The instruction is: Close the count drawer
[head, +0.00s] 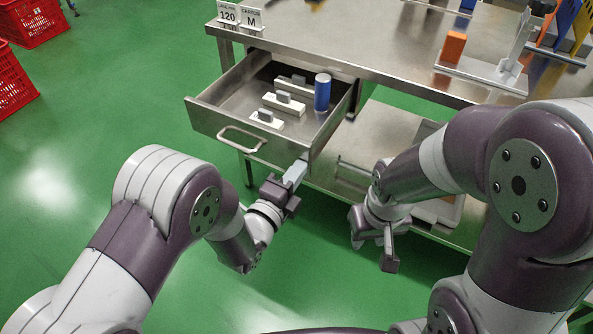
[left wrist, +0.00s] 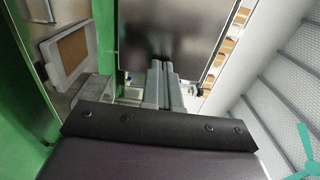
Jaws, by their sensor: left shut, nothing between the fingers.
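The count drawer (head: 215,122) is pulled out from under the steel table at the upper middle of the head view. Its front has a bar handle (head: 241,139). Inside are several white blocks with grey grips (head: 284,103) and a blue cylinder (head: 322,92). My left gripper (head: 297,172) is shut and empty, its tips at the right end of the drawer front. In the left wrist view its fingers (left wrist: 160,72) overlap the lower part of a dark panel (left wrist: 175,35); contact cannot be told. My right gripper (head: 375,255) hangs right of the drawer, apart from it.
The steel table (head: 375,60) carries number cards (head: 240,17), an orange block (head: 453,47) and a metal stand at right. A lower shelf (head: 385,130) with a tray lies right of the drawer. Red crates (head: 30,20) stand far left. Green floor left of the drawer is clear.

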